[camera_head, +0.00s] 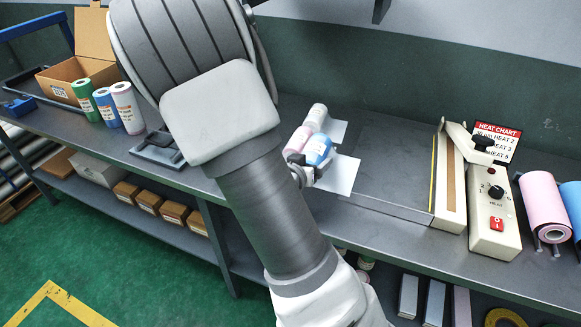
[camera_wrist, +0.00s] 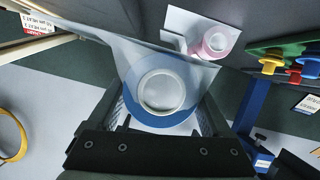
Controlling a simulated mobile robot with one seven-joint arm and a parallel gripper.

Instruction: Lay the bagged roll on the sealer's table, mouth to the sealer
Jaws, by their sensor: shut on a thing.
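My gripper (camera_head: 309,170) is shut on a blue roll (camera_head: 318,149) near the left end of the sealer's table. In the wrist view the blue roll (camera_wrist: 128,95) is seen end-on, with its pale core, between the fingers. A clear bag (camera_wrist: 110,42) spreads from it to the upper left, the side where the heat chart shows. In the head view the pale bag (camera_head: 340,177) reaches right, toward the sealer. The sealer's table (camera_head: 390,170) is a bare grey plate. The sealer (camera_head: 450,185) stands at its right end. Contact between roll and table cannot be told.
A pink roll (camera_head: 297,141) and a pale roll (camera_head: 318,113) stand close behind the held roll, by a white sheet (camera_head: 337,131). The control box (camera_head: 495,215) and a hanging pink roll (camera_head: 543,198) are at right. Several rolls and an open carton (camera_head: 62,80) are at left.

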